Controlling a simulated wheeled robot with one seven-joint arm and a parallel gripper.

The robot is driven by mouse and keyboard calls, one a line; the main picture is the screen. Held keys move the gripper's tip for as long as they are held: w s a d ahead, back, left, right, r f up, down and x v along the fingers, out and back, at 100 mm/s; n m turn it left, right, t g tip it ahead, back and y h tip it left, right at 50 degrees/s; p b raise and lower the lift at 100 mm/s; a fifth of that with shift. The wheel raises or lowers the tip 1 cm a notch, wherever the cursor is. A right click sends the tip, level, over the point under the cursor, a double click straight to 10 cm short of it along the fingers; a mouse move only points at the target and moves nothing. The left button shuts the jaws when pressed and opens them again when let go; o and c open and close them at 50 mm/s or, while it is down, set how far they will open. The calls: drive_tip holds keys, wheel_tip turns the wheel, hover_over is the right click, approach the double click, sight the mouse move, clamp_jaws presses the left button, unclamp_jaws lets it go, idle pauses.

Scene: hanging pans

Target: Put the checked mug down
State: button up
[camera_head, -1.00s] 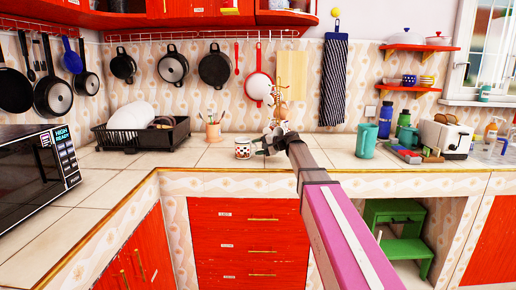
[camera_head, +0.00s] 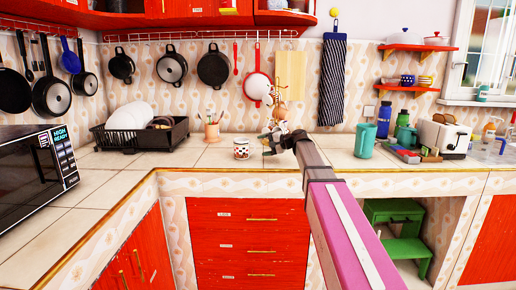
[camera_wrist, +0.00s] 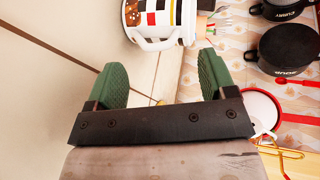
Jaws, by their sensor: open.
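The checked mug (camera_head: 241,148) stands upright on the tiled counter (camera_head: 215,157), left of my gripper (camera_head: 267,143). In the wrist view the mug (camera_wrist: 157,22), with its black, red, white and brown pattern, is at the top, its white handle toward me. My gripper (camera_wrist: 162,74) is open, its two green finger pads wide apart. Nothing is between the pads, and a gap separates them from the mug.
A black dish rack (camera_head: 142,134) with plates stands left of the mug. A utensil pot (camera_head: 211,131) is close behind it. A teal cup (camera_head: 365,140) and blue bottle (camera_head: 385,119) stand to the right. Pans (camera_head: 214,68) hang above. The counter in front of the rack is clear.

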drive_tip(key=v, duration=0.8)
